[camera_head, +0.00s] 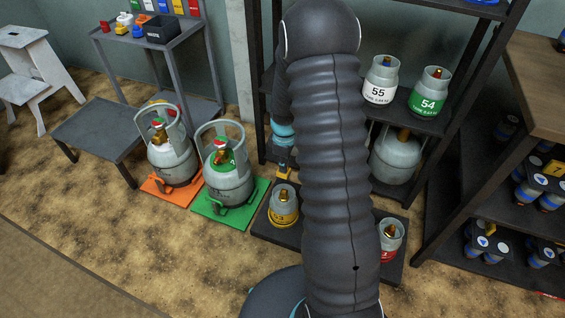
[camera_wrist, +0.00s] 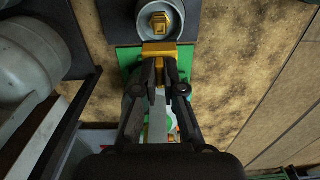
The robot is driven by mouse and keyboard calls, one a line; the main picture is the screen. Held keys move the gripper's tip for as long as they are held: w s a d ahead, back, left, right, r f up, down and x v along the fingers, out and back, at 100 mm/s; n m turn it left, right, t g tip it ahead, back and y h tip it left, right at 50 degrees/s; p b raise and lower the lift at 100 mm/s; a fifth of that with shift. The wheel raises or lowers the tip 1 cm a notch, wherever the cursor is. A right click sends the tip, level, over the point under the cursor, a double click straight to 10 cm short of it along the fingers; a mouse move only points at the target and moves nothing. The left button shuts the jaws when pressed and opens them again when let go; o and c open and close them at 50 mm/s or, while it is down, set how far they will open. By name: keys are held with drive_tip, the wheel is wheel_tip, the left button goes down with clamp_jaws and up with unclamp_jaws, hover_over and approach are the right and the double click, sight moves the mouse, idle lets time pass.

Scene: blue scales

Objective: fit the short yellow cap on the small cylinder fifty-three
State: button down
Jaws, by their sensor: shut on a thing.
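The small cylinder fifty-three (camera_head: 283,208) is grey with a yellow band and a brass valve inside its collar. It stands upright on a dark floor plate. My gripper (camera_head: 284,162) points down just above it and is shut on the short yellow cap (camera_head: 284,172). In the wrist view, the fingertips of my gripper (camera_wrist: 161,64) clasp the yellow cap (camera_wrist: 160,50). The cylinder's collar and valve (camera_wrist: 160,20) show just past the cap there. The cap looks apart from the valve in the head view; the exact gap is hard to tell.
A red-banded cylinder (camera_head: 389,240) stands on the plate to the right, partly behind my arm. Two larger cylinders stand left on green (camera_head: 254,208) and orange (camera_head: 150,188) mats. Cylinders 55 (camera_head: 380,80) and 54 (camera_head: 429,92) stand on the dark shelf behind.

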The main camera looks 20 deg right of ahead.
drive_tip(key=shift+s+d+f, duration=0.1)
drive_tip(key=b, duration=0.6)
hover_over(284, 191)
drive_tip(key=shift+f, duration=4)
drive_tip(key=shift+f+b, duration=1.35)
drive_tip(key=shift+f, duration=0.4)
drive_tip(key=c, duration=1.2)
unclamp_jaws()
wheel_tip(284, 191, up, 12)
